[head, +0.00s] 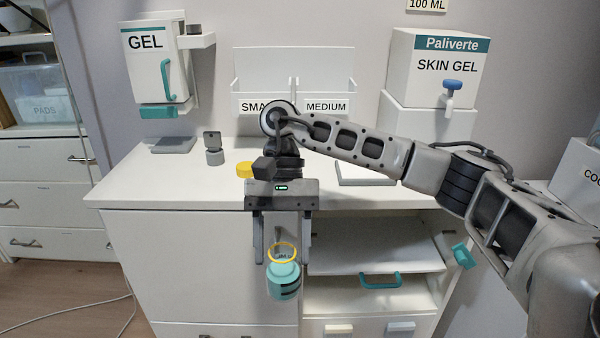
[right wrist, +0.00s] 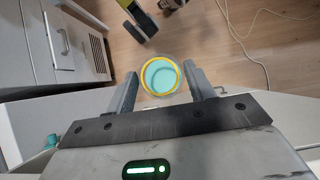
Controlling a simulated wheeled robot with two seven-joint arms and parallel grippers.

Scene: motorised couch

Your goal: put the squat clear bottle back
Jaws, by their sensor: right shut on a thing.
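The squat clear bottle (head: 284,284) has teal contents and a yellow ring at its top. It hangs upright in front of the white cabinet, above the floor. My right gripper (head: 283,248) points down, shut on it. In the right wrist view the bottle (right wrist: 160,76) shows from above between the fingertips of my right gripper (right wrist: 162,84), with its round yellow rim and teal inside. My left gripper is not in view.
The white counter (head: 130,185) carries a yellow lid (head: 244,169) and a small grey object (head: 214,152). Below right, the cabinet has an open compartment (head: 370,262) with a teal handle (head: 366,280). SMALL and MEDIUM bins (head: 325,104) and a SKIN GEL box (head: 440,75) stand behind.

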